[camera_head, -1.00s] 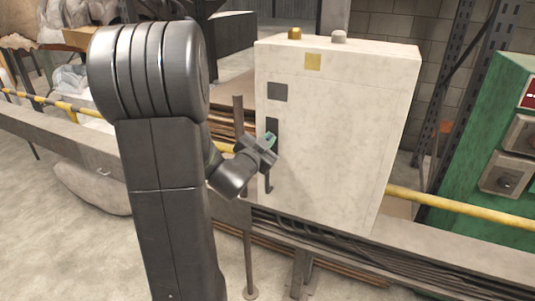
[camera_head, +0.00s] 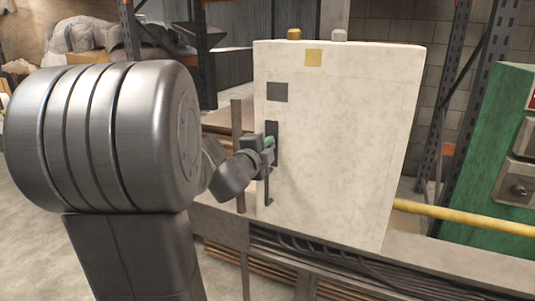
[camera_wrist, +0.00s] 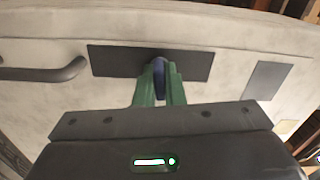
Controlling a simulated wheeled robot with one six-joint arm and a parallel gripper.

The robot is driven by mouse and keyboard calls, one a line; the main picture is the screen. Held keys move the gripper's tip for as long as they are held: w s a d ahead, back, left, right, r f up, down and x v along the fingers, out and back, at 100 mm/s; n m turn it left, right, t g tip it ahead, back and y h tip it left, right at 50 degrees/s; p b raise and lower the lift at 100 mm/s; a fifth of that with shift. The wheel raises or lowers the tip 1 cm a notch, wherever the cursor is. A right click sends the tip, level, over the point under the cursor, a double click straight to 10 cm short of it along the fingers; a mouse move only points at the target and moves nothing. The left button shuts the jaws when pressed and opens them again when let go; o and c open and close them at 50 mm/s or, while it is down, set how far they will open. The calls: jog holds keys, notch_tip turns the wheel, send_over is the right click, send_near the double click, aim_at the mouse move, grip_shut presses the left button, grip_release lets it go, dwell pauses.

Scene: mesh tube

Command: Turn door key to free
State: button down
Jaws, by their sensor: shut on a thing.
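The door key (camera_wrist: 159,78) shows in the wrist view as a blue, narrow piece at the dark lock plate (camera_wrist: 110,61) on the cabinet door. My gripper (camera_wrist: 160,85) has green fingers shut on the key, one finger on each side of it. In the head view my gripper (camera_head: 268,143) is at the dark plate (camera_head: 274,129) near the left edge of the white cabinet (camera_head: 340,130). The key itself is hidden there by the gripper. How far the key is turned I cannot tell.
A dark door handle (camera_wrist: 45,72) is beside the plate; it also shows below the gripper in the head view (camera_head: 267,188). A yellow rail (camera_head: 465,219) runs right of the cabinet, near a green machine (camera_head: 490,165). A thin post (camera_head: 238,150) stands just left of the cabinet.

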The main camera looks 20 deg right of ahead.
jog(key=shift+m+b, duration=0.5)
jog(key=shift+m, duration=0.3)
jog(key=c, duration=1.5)
grip_release()
jog(key=p+v, duration=0.1)
jog(key=v, duration=1.2)
jog(key=shift+s+a, duration=0.25)
jog(key=shift+a, duration=0.1)
